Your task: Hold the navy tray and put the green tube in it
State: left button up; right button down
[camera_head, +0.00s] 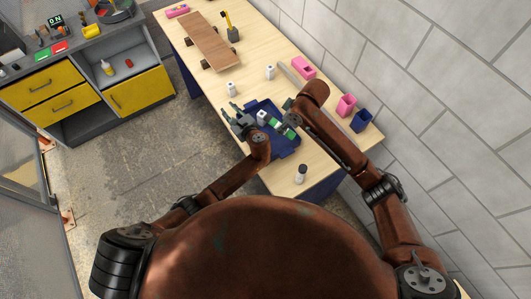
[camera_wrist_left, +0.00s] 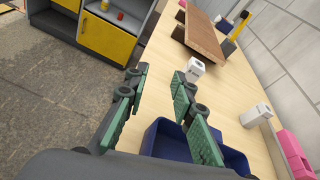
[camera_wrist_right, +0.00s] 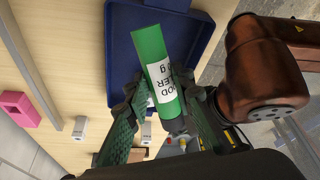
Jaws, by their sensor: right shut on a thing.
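The navy tray (camera_head: 290,147) lies on the wooden table near its left edge. It also shows in the right wrist view (camera_wrist_right: 119,40) and partly in the left wrist view (camera_wrist_left: 165,140). The green tube (camera_wrist_right: 152,50) has a white printed label. My right gripper (camera_wrist_right: 165,118) is shut on the tube and holds it tilted over the tray; I cannot tell the exact gap below it. My left gripper (camera_head: 233,117) is open and empty by the tray's left side. Its two fingers stand apart in the left wrist view (camera_wrist_left: 158,78).
Small white blocks (camera_head: 269,72) stand behind the tray. A wooden board on wheels (camera_head: 210,40) lies farther back. Pink items (camera_head: 303,67) and a navy cup (camera_head: 361,121) stand along the wall side. A white bottle (camera_head: 300,173) with a dark cap stands in front.

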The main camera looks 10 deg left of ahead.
pick_arm(q)
jog(key=s+d, duration=0.3)
jog(key=s+d+f+m, duration=0.1)
jog(key=s+d, duration=0.2)
jog(key=d, duration=0.1)
jog(key=s+d+f+m, duration=0.1)
jog(key=s+d, duration=0.3)
jog(key=shift+d+h, duration=0.2)
jog(key=shift+h, duration=0.1)
jog(key=shift+m+g, duration=0.4)
jog(key=shift+m, duration=0.2)
jog(key=s+d, duration=0.4)
jog(key=s, duration=0.1)
jog(key=s+d, duration=0.2)
jog(key=shift+s+d+r, duration=0.25)
jog(key=shift+d+r, duration=0.1)
jog(key=shift+h, duration=0.3)
jog(key=x, duration=1.2)
jog(key=shift+c, duration=0.7)
jog(key=shift+s, duration=0.1)
grip_shut()
